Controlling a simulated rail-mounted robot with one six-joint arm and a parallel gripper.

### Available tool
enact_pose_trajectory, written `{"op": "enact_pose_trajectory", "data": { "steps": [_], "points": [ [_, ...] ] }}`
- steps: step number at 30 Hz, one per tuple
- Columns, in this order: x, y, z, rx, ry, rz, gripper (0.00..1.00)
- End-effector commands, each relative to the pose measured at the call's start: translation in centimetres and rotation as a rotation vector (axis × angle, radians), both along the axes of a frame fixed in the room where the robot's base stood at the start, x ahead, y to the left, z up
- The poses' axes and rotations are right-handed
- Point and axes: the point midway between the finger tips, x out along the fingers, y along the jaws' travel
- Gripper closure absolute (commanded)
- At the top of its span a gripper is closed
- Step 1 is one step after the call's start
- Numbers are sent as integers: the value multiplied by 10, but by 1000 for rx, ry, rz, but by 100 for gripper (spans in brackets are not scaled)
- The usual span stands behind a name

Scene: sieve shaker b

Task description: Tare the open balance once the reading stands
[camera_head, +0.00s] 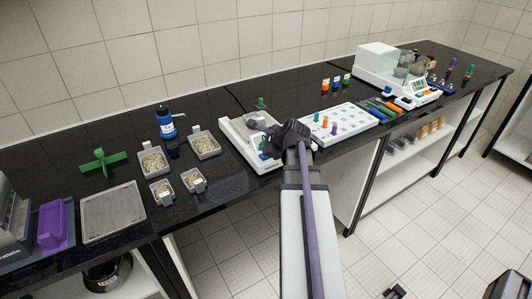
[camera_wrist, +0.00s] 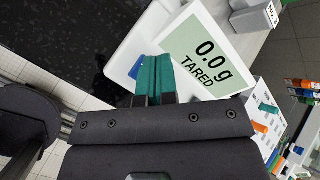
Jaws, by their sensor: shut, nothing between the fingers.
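The open balance (camera_head: 234,139) is a low white unit on the black bench, partly hidden by my arm in the head view. In the wrist view its display (camera_wrist: 208,56) reads 0.0 g with the word TARED under it. A blue button (camera_wrist: 136,69) shows on the white housing (camera_wrist: 129,58) beside the display. My gripper (camera_wrist: 155,72) is shut and empty, its teal fingertips together over the front of the balance, right beside the blue button. The fingertips partly cover the button, and I cannot tell whether they touch it.
A white rack (camera_head: 346,124) with coloured vials stands just right of the balance. Several grey trays of pale granules (camera_head: 153,162) and a blue-capped bottle (camera_head: 165,122) stand to its left. An enclosed balance (camera_head: 376,59) is farther right. Little free bench lies around the balance.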

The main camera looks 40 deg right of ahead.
Motion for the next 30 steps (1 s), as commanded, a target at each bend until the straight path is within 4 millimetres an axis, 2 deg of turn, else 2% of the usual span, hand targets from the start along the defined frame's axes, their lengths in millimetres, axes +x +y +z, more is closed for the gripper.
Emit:
{"op": "enact_pose_trajectory", "data": {
  "steps": [1,12,25,30],
  "points": [
    [0,0,5,0,0,0,100],
    [0,0,6,0,0,0,100],
    [0,0,50,0,0,0,100],
    [0,0,55,0,0,0,100]
  ]
}}
